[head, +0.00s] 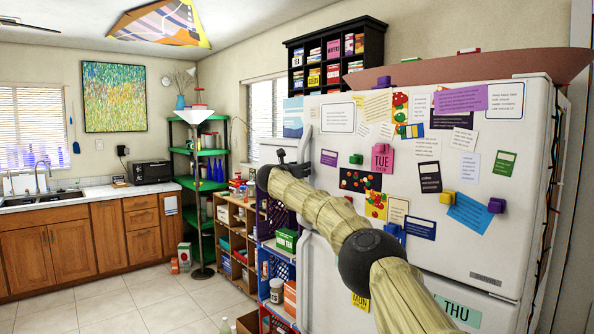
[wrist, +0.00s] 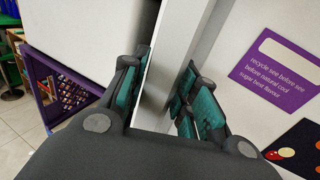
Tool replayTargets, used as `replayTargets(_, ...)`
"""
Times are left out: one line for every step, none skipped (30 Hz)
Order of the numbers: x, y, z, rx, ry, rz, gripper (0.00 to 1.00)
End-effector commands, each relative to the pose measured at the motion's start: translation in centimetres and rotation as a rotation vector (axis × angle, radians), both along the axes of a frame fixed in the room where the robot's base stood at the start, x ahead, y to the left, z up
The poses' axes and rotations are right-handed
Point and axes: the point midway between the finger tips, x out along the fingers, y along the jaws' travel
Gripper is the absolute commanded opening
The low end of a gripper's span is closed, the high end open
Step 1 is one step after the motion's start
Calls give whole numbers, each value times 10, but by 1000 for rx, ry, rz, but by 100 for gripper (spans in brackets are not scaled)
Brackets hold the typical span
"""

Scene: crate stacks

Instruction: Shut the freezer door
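The white freezer door (head: 330,180) is the upper door of the fridge, covered with notes and magnets. My gripper (head: 293,163) is at its left edge in the head view, with my arm crossing in front of the door. In the wrist view the gripper (wrist: 165,92) has its teal-padded fingers apart. A pale upright strip of the door's edge (wrist: 172,70) shows between them, with a dark gap (wrist: 146,25) on its left beside a white panel (wrist: 85,35). The door looks slightly ajar. Whether the fingers touch it I cannot tell.
The lower fridge door (head: 455,312) is below. A black wall shelf (head: 370,30) hangs above the fridge. A purple crate (wrist: 70,98) and other stacked crates (head: 275,265) stand close to its left. Tiled floor (head: 130,300) is open farther left.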

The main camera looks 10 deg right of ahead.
Motion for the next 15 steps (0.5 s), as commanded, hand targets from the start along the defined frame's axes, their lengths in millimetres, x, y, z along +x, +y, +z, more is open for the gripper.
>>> replayTargets(0, -7, 2, 0, -1, -9, 39)
replayTargets(0, -7, 2, 0, -1, -9, 45)
replayTargets(0, -6, 2, 0, -1, -8, 48)
replayTargets(0, -6, 2, 0, -1, -8, 48)
replayTargets(0, -5, 2, 0, -1, -7, 48)
replayTargets(0, -4, 2, 0, -1, -7, 48)
replayTargets(0, -4, 2, 0, -1, -6, 48)
replayTargets(0, -3, 2, 0, -1, -5, 48)
replayTargets(0, -2, 2, 0, -1, -5, 48)
replayTargets(0, -1, 1, 0, -1, -4, 48)
replayTargets(0, -1, 1, 0, -1, -3, 48)
replayTargets(1, 0, 1, 0, -1, -3, 48)
replayTargets(1, 0, 1, 0, -1, -2, 48)
replayTargets(1, 1, 1, 0, -1, -2, 48)
replayTargets(1, 1, 1, 0, -1, -2, 48)
